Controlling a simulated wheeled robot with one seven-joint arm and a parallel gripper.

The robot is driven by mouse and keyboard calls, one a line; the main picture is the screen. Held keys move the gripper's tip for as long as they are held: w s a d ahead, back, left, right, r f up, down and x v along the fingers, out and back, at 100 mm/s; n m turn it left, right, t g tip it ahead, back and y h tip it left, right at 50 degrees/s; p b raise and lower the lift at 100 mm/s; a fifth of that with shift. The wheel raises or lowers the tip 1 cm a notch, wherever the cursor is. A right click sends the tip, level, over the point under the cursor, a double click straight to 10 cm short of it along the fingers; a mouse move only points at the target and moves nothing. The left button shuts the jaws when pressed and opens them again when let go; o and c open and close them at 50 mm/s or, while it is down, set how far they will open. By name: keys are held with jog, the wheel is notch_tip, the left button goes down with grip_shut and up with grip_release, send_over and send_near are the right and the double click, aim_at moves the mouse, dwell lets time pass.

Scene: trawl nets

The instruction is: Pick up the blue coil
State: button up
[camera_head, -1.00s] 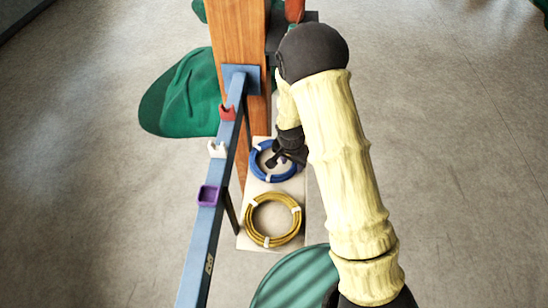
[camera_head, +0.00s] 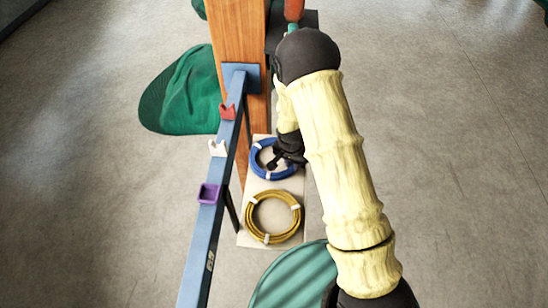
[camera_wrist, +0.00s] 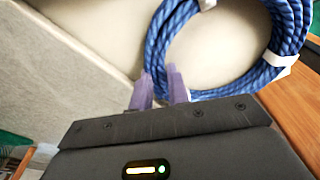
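The blue coil (camera_head: 256,173) is a ring of blue rope with white ties, lying on a pale board (camera_head: 250,238). It fills the upper right of the wrist view (camera_wrist: 285,30). My gripper (camera_head: 284,164) is down at the coil, over its right part in the head view. In the wrist view, the two purple fingertips (camera_wrist: 159,88) stand a small gap apart at the near left side of the ring, with blue rope showing between them. I cannot tell whether they press on the rope. My gripper hides part of the coil in the head view.
A yellow coil (camera_head: 250,222) lies on the board in front of the blue one. A blue rail (camera_head: 205,235) with red (camera_head: 227,112), white (camera_head: 217,149) and purple (camera_head: 208,194) holders runs along the left. A wooden post (camera_head: 232,40) stands behind. Open floor lies to the right.

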jog(key=shift+r, duration=0.15)
grip_shut()
jog(key=shift+w+r+b, duration=0.1)
jog(key=shift+r+b, duration=0.2)
jog(key=shift+r, duration=0.3)
notch_tip(320, 180, up, 27)
jog(key=b, duration=0.5)
jog(key=shift+f, duration=0.2)
jog(key=shift+f, duration=0.1)
dwell(0.9)
